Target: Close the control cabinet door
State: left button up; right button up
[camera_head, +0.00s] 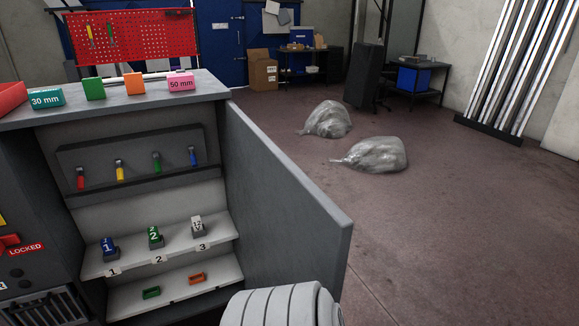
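The grey control cabinet (130,110) stands at the left with its front open. Its grey door (285,190) stands open on the cabinet's right side and reaches out toward me. Inside, several coloured handles hang on a back panel (135,165). Blue, green and white numbered blocks sit on the upper shelf (160,245), above labels 1, 2 and 3. Small green and orange pieces lie on the lower shelf (178,288). A white ribbed part of my arm shows at the bottom centre, in front of the door's lower part. Neither gripper is in view.
Coloured blocks, including a teal "30 mm" block (46,99) and a pink "50 mm" block (181,82), sit on the cabinet top. A red "LOCKED" label (27,249) is at the left. Two plastic bags (372,155) lie on the otherwise open floor at right.

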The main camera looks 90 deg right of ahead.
aim_at(291, 232)
jog(key=k, duration=1.5)
jog(key=z, duration=1.5)
jog(key=i, duration=1)
jog(key=u, duration=1.1)
jog(key=k, duration=0.95)
jog(key=z, duration=0.9)
